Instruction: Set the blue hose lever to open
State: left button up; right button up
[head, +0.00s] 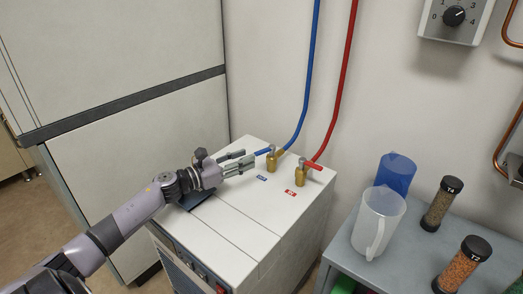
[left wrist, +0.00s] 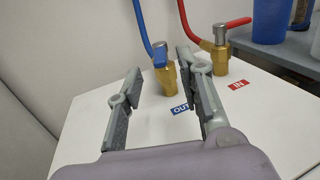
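The blue hose lever (head: 263,152) sits on a brass valve (head: 272,162) on top of the white cabinet. In the head view it points left, towards my left gripper (head: 247,159). In the left wrist view the blue lever (left wrist: 160,54) points roughly at the camera and shows between the two fingers. My left gripper (left wrist: 160,62) is open and empty, its fingertips close to the lever; I cannot tell whether they touch it. A blue "OUT" label (left wrist: 179,109) lies in front of the valve. My right gripper is not in view.
A red lever (head: 313,165) on a second brass valve (head: 300,177) stands just right, with a red "IN" label. Blue (head: 312,70) and red (head: 343,80) hoses rise along the wall. A grey table (head: 345,250) at right holds jugs and jars.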

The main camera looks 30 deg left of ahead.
aim_at(261, 151)
pick_arm(q)
jog(key=shift+x, duration=3.4)
jog(key=shift+c, duration=0.4)
grip_shut()
